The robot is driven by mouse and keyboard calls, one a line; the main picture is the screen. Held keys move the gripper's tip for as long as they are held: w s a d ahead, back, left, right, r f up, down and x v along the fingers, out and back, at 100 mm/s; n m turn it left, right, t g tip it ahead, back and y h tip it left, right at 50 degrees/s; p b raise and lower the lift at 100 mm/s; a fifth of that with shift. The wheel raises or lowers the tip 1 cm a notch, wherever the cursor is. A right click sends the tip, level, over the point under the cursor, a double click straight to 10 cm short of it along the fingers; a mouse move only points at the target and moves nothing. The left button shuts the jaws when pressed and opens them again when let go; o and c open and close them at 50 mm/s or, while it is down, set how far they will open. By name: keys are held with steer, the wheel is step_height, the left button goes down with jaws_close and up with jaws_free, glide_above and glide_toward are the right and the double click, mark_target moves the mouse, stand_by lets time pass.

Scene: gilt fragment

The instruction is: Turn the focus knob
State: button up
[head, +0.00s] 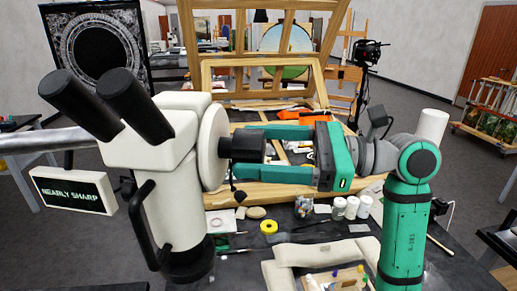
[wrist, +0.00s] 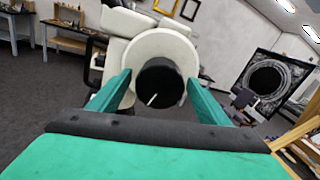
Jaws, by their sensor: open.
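The focus knob (head: 240,146) is a black cylinder on a round white disc (head: 211,147) at the side of the white microscope (head: 170,205). In the wrist view the knob (wrist: 158,84) faces me and bears a short white mark, tilted off vertical. My gripper (head: 248,151) is open, with one green finger on each side of the knob. In the wrist view the fingers flank the knob, with gaps visible beside it; whether either touches it is unclear. A small sign (head: 73,192) on the microscope reads "NEARLY SHARP".
A wooden frame (head: 285,192) lies on the dark table (head: 240,268) behind and below my gripper. White jars (head: 351,207), yellow tape (head: 268,227) and a padded rest (head: 320,253) are on the table. Black eyepieces (head: 105,105) rise at upper left.

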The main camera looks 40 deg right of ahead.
steer(key=c, duration=1.1)
steer(key=shift+o, duration=0.2)
steer(key=shift+m, duration=1.4)
steer(key=o, duration=1.1)
steer(key=shift+c, duration=0.2)
steer(key=v, duration=1.1)
steer(key=shift+a, duration=0.15)
